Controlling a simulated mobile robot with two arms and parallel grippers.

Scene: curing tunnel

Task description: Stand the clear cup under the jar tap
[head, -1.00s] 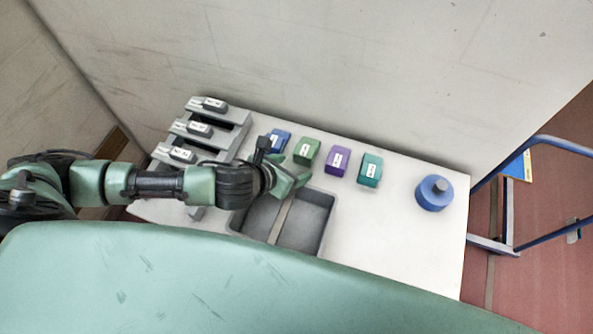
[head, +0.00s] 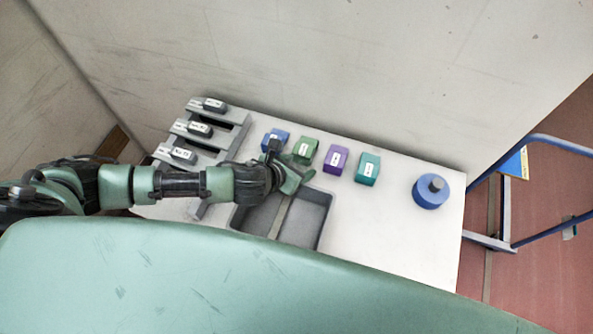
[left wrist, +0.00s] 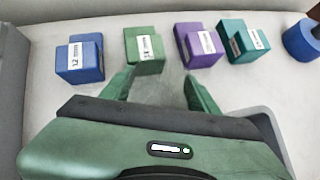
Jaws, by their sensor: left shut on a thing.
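My left gripper (head: 293,180) is over the back edge of a grey tray, in front of the blocks. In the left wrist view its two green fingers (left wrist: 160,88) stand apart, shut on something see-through. It shows only as a faint greyish patch between them and I take it for the clear cup; its outline and tilt cannot be made out. No jar with a tap can be made out in either view. My right gripper is not in view.
Blue (head: 275,139), green (head: 306,150), purple (head: 336,159) and teal (head: 368,168) labelled blocks stand in a row. A blue round thing with a grey knob (head: 431,191) is at right. The grey tray (head: 325,225) and stepped rack (head: 232,118) share the white table (head: 400,235).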

